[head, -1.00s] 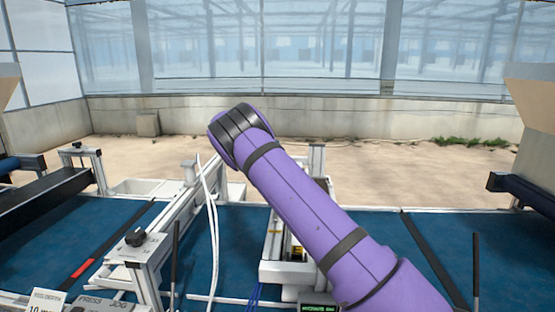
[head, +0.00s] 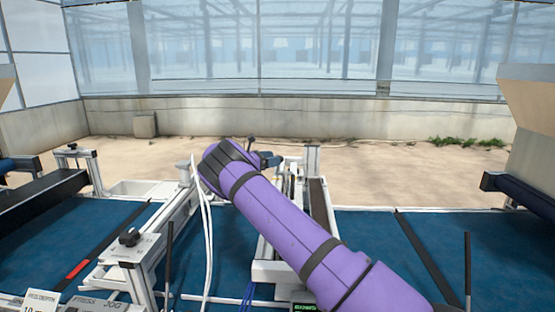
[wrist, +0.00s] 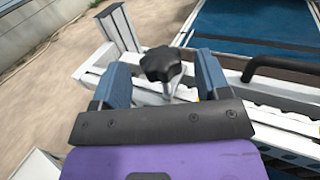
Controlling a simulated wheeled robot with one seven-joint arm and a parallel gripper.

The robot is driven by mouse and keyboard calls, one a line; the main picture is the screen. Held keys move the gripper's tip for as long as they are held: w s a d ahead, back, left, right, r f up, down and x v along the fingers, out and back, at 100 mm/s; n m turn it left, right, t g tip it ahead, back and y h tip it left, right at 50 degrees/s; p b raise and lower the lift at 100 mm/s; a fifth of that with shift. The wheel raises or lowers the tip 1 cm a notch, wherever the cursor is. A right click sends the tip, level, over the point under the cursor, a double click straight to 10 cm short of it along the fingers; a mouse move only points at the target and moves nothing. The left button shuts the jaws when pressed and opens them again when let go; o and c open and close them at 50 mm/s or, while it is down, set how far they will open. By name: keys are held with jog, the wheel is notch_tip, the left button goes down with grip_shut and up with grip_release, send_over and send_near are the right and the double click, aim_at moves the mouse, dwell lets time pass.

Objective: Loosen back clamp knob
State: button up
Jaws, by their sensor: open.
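In the wrist view a black lobed clamp knob (wrist: 160,64) stands on a pale metal rail. My gripper (wrist: 159,74) is open, with one blue finger to the left of the knob and one to the right. Gaps show on both sides, and neither finger visibly touches it. How deep the knob sits between the fingers is hard to tell. In the head view my gripper (head: 268,159) shows small and partly hidden behind my purple arm, over the far end of the white frame. I cannot make out the back knob there.
White cables (head: 207,235) hang beside my arm. A white post (wrist: 120,28) and a black handle (wrist: 280,68) flank the knob. Blue belt (head: 365,240) lies open at right.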

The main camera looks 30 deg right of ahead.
jog(key=shift+s+d, duration=0.2)
jog(key=shift+d, duration=1.2)
jog(key=c, duration=0.9)
